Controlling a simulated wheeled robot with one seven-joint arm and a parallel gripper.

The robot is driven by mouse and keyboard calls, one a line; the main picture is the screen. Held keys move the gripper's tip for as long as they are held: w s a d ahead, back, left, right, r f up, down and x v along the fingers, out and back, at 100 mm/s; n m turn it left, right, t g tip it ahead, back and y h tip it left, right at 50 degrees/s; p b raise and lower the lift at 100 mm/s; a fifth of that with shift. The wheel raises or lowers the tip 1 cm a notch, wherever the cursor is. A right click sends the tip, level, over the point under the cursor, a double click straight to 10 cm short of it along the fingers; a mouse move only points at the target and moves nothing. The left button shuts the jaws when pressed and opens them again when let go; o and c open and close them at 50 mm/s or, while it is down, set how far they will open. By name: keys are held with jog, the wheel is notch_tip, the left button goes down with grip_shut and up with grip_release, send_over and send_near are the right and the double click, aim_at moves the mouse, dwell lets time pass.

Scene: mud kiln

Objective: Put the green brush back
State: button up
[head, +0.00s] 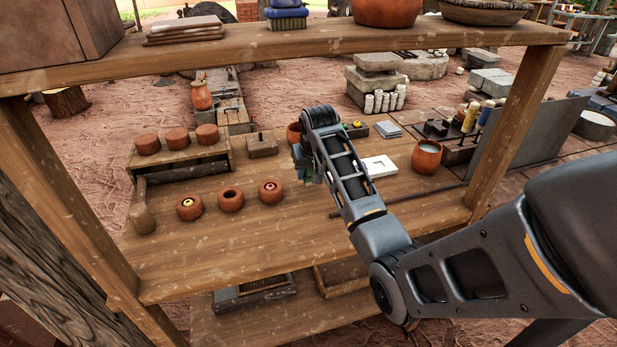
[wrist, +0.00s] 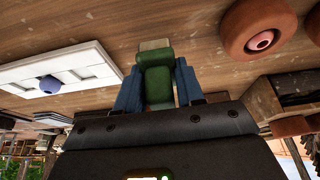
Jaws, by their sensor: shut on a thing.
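My gripper (wrist: 157,80) is shut on the green brush (wrist: 155,88) in the wrist view. The brush has a green body and a pale beige end (wrist: 154,45) that sticks out past the blue-grey fingers, with the wooden shelf behind it. Whether the brush touches the shelf, I cannot tell. In the head view my gripper (head: 302,165) is over the middle of the shelf, largely hidden by my arm. Only a small green part shows there.
Three small terracotta bowls (head: 231,200) stand left of my gripper; two hold small balls. Right are a white tray (head: 379,166) and a terracotta cup (head: 427,157). Behind is a small dark box (head: 355,130) with a yellow item. The shelf's front middle is clear; an upper board (head: 300,48) crosses above.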

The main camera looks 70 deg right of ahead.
jog(key=shift+f, duration=1.35)
jog(key=shift+f, duration=0.1)
jog(key=o, duration=1)
jog(key=v, duration=1.2)
